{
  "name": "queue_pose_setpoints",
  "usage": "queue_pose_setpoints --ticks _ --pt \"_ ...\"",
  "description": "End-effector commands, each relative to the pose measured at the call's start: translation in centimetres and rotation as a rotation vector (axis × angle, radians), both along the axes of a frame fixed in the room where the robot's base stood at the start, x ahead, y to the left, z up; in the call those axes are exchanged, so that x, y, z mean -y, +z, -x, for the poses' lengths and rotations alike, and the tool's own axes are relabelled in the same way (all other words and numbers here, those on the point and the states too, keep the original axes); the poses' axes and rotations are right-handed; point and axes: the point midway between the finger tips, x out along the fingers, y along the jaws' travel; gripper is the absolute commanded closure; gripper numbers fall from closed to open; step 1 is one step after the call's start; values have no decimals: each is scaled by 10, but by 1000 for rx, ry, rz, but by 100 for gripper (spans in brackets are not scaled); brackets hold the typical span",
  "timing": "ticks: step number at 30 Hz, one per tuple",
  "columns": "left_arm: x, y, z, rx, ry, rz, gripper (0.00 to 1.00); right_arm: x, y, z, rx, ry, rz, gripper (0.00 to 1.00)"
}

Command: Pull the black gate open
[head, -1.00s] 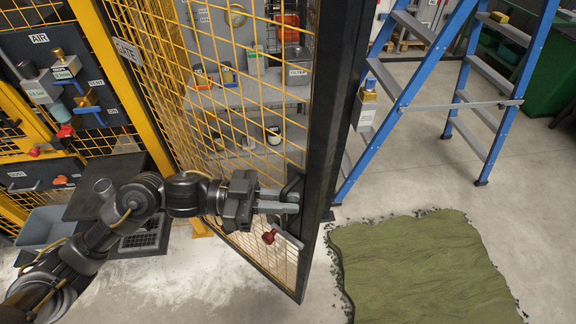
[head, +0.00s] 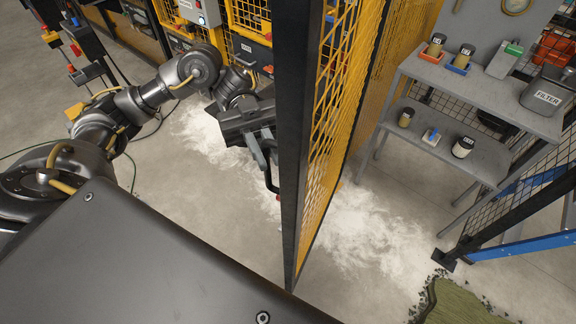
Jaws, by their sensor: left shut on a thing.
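The black gate (head: 296,170) has a black frame filled with yellow mesh (head: 340,105). It stands swung out, nearly edge-on to me, in the middle of the head view. My left gripper (head: 264,148) is at the gate's left face, shut on the black gate handle (head: 272,172). The frame edge and the gripper partly hide the handle. My right gripper is not in view.
Right of the gate, a grey shelf unit (head: 490,98) holds small containers and a box marked FILTER (head: 548,96). White powder (head: 350,220) covers the floor under the gate. A black foot (head: 445,260) stands nearby.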

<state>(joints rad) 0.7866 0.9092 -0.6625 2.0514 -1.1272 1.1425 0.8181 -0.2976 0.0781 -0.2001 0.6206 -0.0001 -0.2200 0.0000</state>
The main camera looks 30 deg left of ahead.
Motion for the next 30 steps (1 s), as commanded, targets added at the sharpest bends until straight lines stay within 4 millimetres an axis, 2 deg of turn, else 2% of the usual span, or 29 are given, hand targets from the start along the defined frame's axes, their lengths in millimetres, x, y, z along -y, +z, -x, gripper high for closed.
queue_pose_setpoints --ticks 6,16,17,20,30 --pt "-8 -1 -3 -1 -9 -3 100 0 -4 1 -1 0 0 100" --pt "-9 0 -3 0 -7 -2 100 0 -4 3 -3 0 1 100" --pt "-9 0 -3 0 -7 -2 85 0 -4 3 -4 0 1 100" --pt "-9 0 -3 1 -7 -2 72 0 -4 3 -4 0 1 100" --pt "-10 -1 -4 2 -7 -1 70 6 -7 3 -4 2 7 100"
